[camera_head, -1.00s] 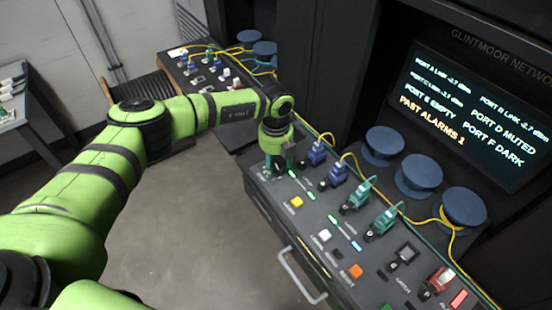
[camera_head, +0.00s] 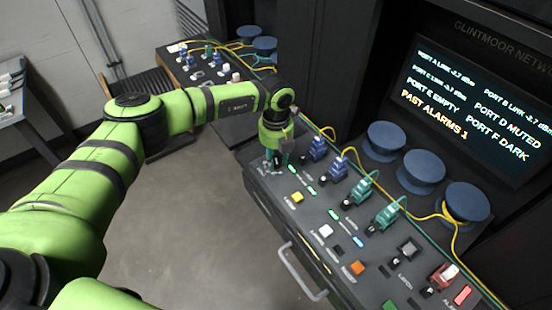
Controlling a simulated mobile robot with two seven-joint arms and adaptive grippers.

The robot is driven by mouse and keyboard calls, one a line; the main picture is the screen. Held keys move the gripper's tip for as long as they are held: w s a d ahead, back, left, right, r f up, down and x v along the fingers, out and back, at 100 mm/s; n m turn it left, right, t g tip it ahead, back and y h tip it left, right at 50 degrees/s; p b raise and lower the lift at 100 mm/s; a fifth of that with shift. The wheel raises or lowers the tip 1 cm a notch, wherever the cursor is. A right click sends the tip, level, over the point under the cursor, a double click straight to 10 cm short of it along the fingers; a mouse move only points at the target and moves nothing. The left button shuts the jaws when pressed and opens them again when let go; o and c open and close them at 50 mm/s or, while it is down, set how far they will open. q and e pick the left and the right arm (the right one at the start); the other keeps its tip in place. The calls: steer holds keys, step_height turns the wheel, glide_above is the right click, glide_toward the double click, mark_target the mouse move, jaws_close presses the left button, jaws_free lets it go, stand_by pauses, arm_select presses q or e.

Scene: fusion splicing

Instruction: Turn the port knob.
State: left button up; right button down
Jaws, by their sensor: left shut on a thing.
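My left gripper (camera_head: 276,161) points down onto the far left corner of the dark console (camera_head: 262,190). It is shut on a small knob, which its fingers hide almost wholly, so I cannot tell how the knob is turned. Other small black knobs stand beside the blue connectors (camera_head: 318,148) and the green connectors (camera_head: 362,190) to the right. The screen (camera_head: 472,120) lists ports A to F: E reads empty, D muted, F dark, and past alarms 1. My right gripper is not in view.
Yellow and green fibre cables run behind the connectors. Blue spools (camera_head: 421,172) stand along the back. A yellow button (camera_head: 296,197), a white button (camera_head: 326,231) and an orange button (camera_head: 354,269) lie nearer the front. A metal handle (camera_head: 300,270) sticks out in front. Open floor lies left.

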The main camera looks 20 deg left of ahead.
arm_select(q)
steer(key=m+b, duration=0.6)
steer(key=shift+f, duration=0.3)
steer(key=shift+r+m+b, duration=0.2)
steer(key=shift+m+b, duration=1.8)
steer(key=shift+m, duration=0.1)
steer(key=o, duration=1.1)
steer(key=shift+o, duration=0.2)
steer(key=shift+r, duration=0.15)
